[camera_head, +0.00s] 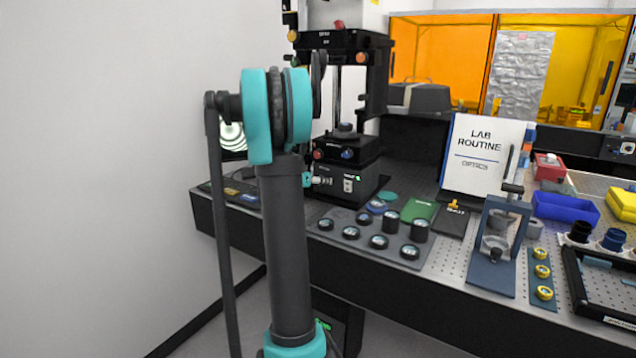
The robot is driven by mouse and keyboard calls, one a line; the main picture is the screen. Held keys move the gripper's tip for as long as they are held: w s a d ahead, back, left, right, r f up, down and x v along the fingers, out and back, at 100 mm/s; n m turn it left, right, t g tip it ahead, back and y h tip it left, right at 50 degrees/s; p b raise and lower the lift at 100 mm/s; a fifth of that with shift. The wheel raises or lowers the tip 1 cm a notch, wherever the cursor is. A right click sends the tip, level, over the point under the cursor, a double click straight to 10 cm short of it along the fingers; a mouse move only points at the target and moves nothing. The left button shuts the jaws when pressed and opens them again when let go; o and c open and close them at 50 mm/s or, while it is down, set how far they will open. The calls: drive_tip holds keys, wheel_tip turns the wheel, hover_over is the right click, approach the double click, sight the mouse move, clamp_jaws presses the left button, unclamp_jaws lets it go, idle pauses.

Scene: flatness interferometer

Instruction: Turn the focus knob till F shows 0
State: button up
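The interferometer (352,170) is a tall black instrument against the wall, partly hidden by my arm. I cannot tell which is the focus knob. A screen (232,137) with pale green rings shows behind my arm; no F reading is legible. My arm stands in the foreground, left of the instrument's middle. I cannot make out my gripper; any part of it is hidden or too small.
A grey mat (340,222) with several round optics lies in front of the instrument. A LAB ROUTINE board (483,155), a blue-based stand (492,250), a blue bin (567,208) and a yellow box (622,203) are to the right. Floor is clear at the left.

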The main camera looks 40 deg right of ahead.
drive_tip(key=c, duration=1.2)
drive_tip(key=shift+o, duration=0.2)
drive_tip(key=n+g, duration=0.1)
drive_tip(key=n+g+h, duration=0.1)
drive_tip(key=n, duration=0.1)
drive_tip(key=shift+w+a, duration=0.1)
drive_tip(key=shift+w, duration=0.1)
drive_tip(key=shift+f+n+g+h, duration=0.1)
drive_tip(key=shift+n+g+h, duration=0.55)
drive_tip(key=shift+n, duration=0.85)
drive_tip(key=o, duration=1.2)
drive_tip(key=shift+c, duration=0.2)
